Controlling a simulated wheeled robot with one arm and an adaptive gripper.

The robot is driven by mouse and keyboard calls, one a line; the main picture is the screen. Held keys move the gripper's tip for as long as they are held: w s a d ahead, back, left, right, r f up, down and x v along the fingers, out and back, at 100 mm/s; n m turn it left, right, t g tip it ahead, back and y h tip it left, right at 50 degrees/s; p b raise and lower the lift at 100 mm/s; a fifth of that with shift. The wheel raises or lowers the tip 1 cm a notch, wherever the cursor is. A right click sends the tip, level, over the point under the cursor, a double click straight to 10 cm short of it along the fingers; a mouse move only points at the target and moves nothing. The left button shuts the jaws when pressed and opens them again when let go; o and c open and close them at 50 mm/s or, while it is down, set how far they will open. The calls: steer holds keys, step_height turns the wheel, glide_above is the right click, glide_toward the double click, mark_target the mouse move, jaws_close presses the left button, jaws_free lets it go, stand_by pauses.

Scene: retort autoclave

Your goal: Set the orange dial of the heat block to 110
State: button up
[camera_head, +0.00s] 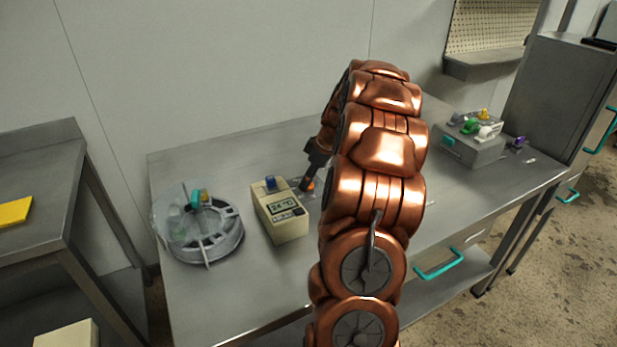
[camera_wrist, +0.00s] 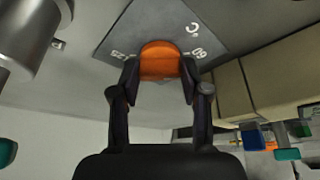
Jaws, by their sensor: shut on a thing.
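The orange dial (camera_wrist: 160,60) sits on a dark grey panel (camera_wrist: 187,27) with white marks. My gripper (camera_wrist: 160,76) is shut on the orange dial, one finger on each side. In the head view the dial (camera_head: 310,186) is a small orange spot below my gripper (camera_head: 306,184), and my arm hides most of the surroundings. I cannot tell the dial's setting.
A beige device (camera_head: 287,226) with a display reading 24 °C stands just left of my gripper. A round grey rotor-like unit (camera_head: 226,240) is further left. A grey box (camera_head: 470,150) with coloured items is at the right. The table (camera_head: 200,305) is clear in front.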

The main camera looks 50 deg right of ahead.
steer(key=shift+m+b, duration=0.3)
steer(key=shift+m, duration=0.1)
steer(key=shift+c, duration=0.3)
steer(key=shift+a+f+m+h+b, duration=0.15)
steer(key=shift+m+h+b, duration=0.35)
steer(key=shift+m, duration=0.5)
steer(key=m+h, duration=0.1)
steer(key=m, duration=0.1)
steer(key=shift+a+m+t, duration=0.1)
steer(key=shift+m+t, duration=0.2)
steer(key=shift+m, duration=0.1)
steer(key=m+h, duration=0.1)
steer(key=m, duration=0.2)
steer(key=shift+r, duration=0.2)
steer(key=shift+a+m+g+h, duration=0.1)
steer(key=shift+m+g+h, duration=0.5)
steer(key=shift+m, duration=1)
steer(key=o, duration=1.1)
steer(key=shift+o, duration=0.2)
